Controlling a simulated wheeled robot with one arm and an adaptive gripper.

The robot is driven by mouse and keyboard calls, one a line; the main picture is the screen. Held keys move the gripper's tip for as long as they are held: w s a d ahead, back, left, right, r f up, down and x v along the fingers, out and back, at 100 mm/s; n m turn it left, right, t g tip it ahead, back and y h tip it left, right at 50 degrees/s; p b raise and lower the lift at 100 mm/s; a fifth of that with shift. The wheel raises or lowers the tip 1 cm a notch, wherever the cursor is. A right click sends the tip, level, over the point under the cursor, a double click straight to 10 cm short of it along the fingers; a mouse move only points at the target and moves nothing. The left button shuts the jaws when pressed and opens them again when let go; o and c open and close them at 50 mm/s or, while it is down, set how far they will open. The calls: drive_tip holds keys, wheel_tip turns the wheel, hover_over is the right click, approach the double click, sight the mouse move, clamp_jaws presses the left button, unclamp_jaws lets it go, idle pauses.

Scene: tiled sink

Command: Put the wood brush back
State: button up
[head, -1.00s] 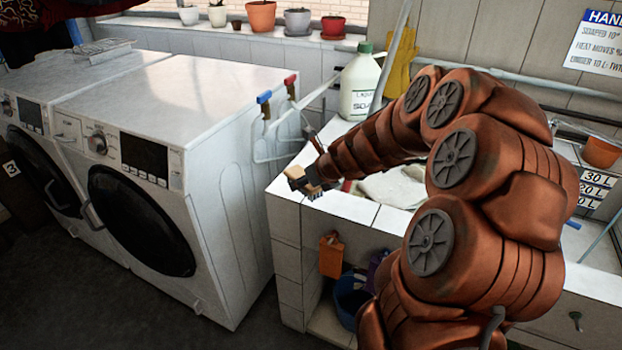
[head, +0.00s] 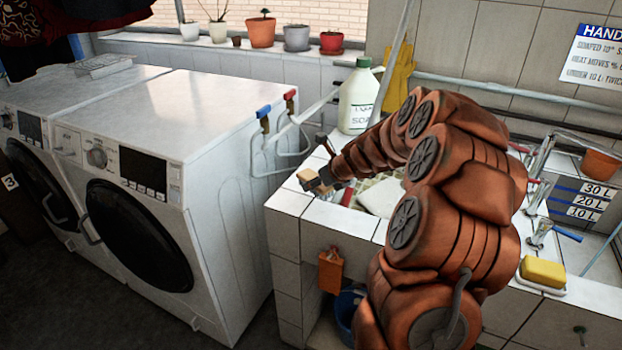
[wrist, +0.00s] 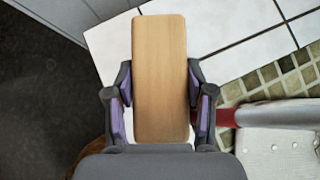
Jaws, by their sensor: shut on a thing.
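The wood brush (wrist: 160,45) shows as a plain rectangular wooden back in the wrist view. It also shows as a small tan block (head: 308,179) over the tiled sink's front left corner in the head view. My gripper (wrist: 160,82) is shut on it, with one purple-padded finger on each long side. In the head view my gripper (head: 318,184) is small and partly hidden by the brush. The bristles are not visible now. I cannot tell whether the brush touches the tiles.
White tiled ledge (head: 290,202) lies under the brush. A soap jug (head: 359,98) stands behind my arm. A washing machine (head: 170,130) is to the left. An orange item (head: 331,271) hangs on the sink's front. A yellow block (head: 543,272) sits at the right.

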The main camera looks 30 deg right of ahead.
sight(311, 169)
drive_tip(key=w, duration=0.2)
drive_tip(key=w+d, duration=0.1)
drive_tip(key=w, duration=0.1)
drive_tip(key=w+d, duration=0.1)
drive_tip(key=w, duration=0.1)
drive_tip(key=shift+w+d+f+p, duration=0.25)
drive_tip(key=shift+w+p, duration=0.15)
drive_tip(key=shift+f, duration=1.8)
drive_tip(key=shift+f, duration=0.1)
drive_tip(key=o, duration=1.3)
